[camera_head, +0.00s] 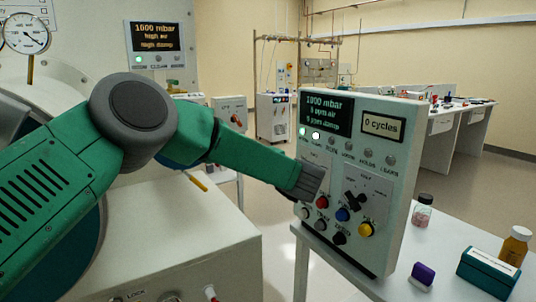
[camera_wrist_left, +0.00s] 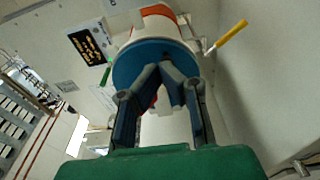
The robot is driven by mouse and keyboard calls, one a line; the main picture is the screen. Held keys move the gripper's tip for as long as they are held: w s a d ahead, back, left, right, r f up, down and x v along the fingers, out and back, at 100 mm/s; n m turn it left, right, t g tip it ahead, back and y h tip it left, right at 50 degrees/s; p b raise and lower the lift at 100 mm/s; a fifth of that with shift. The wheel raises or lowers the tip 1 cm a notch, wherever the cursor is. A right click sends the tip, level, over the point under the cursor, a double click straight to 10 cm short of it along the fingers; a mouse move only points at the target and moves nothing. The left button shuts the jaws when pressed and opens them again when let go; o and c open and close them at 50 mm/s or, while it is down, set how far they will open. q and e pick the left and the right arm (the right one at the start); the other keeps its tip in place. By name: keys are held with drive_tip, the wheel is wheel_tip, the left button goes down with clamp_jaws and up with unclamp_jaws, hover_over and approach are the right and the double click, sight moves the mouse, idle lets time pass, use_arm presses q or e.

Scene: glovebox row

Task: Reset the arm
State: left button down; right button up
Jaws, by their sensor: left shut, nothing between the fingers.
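My left arm comes in from the left in the head view. Its dark grey end overlaps the front of the control box (camera_head: 347,150), and I cannot tell whether it touches the box. In the wrist view my left gripper (camera_wrist_left: 161,70) has its fingertips together with nothing between them. Behind them is a round blue face (camera_wrist_left: 128,72) on a white and orange body. The control box has a display reading 1000 mbar, a "0 cycles" window, a black cross-shaped knob (camera_head: 355,201) and several coloured buttons. My right gripper is in neither view.
A glovebox wall display (camera_head: 156,37) and a pressure gauge (camera_head: 25,34) are at upper left. A vial (camera_head: 423,212), a purple-topped block (camera_head: 423,274), a teal box (camera_head: 488,274) and an amber bottle (camera_head: 514,246) stand right of the control box. Open floor lies behind.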

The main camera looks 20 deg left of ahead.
use_arm(q)
drive_tip(key=s+d+f+m+t+h, duration=0.25)
drive_tip(key=f+m+h, duration=0.25)
drive_tip(key=f+m, duration=0.45)
drive_tip(key=s+d+f+m+t+h, duration=0.2)
drive_tip(key=s+d+f+m+h, duration=0.3)
drive_tip(key=f, duration=0.7)
drive_tip(key=s+a+f+m+g+h, duration=0.1)
drive_tip(key=s+f+m+g+h, duration=0.3)
drive_tip(key=s+f+m, duration=0.65)
drive_tip(key=s+a+f+m+g, duration=0.1)
drive_tip(key=s+a+f+g, duration=0.1)
drive_tip(key=s, duration=0.8)
drive_tip(key=s+a+f+m+g, duration=0.2)
drive_tip(key=s+a+f+g, duration=0.1)
drive_tip(key=s, duration=0.8)
drive_tip(key=s+a+f+m+g+h, duration=0.1)
drive_tip(key=s+f+g, duration=0.4)
drive_tip(key=s, duration=0.6)
drive_tip(key=shift+s+a+m, duration=0.25)
drive_tip(key=shift+a+m, duration=0.15)
drive_tip(key=shift+a, duration=0.25)
drive_tip(key=shift+w, duration=0.15)
